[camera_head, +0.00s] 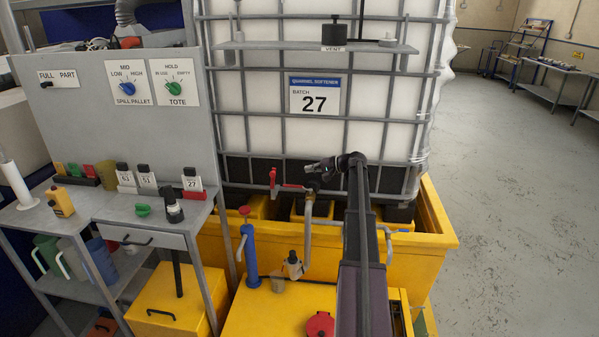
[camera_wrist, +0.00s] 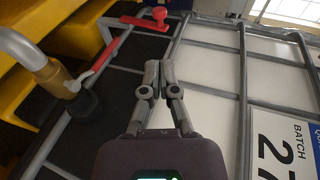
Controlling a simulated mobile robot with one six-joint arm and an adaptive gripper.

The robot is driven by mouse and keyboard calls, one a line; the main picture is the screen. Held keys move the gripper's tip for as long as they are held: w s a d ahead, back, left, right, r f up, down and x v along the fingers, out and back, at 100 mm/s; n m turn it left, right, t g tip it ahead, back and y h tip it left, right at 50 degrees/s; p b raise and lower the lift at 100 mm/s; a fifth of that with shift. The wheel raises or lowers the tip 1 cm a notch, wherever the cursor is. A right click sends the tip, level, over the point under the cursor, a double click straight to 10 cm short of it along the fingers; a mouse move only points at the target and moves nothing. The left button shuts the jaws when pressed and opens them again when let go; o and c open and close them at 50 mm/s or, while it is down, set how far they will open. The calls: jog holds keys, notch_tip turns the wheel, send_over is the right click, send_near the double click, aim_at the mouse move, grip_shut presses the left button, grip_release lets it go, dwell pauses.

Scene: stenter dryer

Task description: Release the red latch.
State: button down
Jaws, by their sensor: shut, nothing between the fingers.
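The red latch (camera_head: 273,181) is a small red bar with a knob on the tote's cage front, left of the outlet valve (camera_head: 312,184). In the wrist view the latch (camera_wrist: 143,24) lies at the top with its round knob standing off it. A red valve lever (camera_wrist: 95,67) runs from the valve toward the latch; in the head view the lever (camera_head: 293,187) looks level, its tip near the latch. My gripper (camera_head: 312,167) is shut and empty, in front of the cage, right of the latch and apart from it. Its fingertips (camera_wrist: 158,66) are close together in the wrist view.
The white tote (camera_head: 260,120) stands in its cage above a yellow spill pallet (camera_head: 435,235). A curved outlet pipe (camera_head: 308,235) hangs below the valve. A blue post (camera_head: 250,255) stands lower left. A grey bench (camera_head: 110,205) with bottles is at left; open floor lies at right.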

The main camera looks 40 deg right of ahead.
jog(key=b, duration=0.4)
send_near(272, 180)
jog(key=w+a, duration=0.1)
jog(key=w+a+r, duration=0.1)
jog(key=a, duration=0.1)
jog(key=a+r, duration=0.1)
jog(key=shift+w+a, duration=0.4)
jog(key=shift+d+r, duration=0.1)
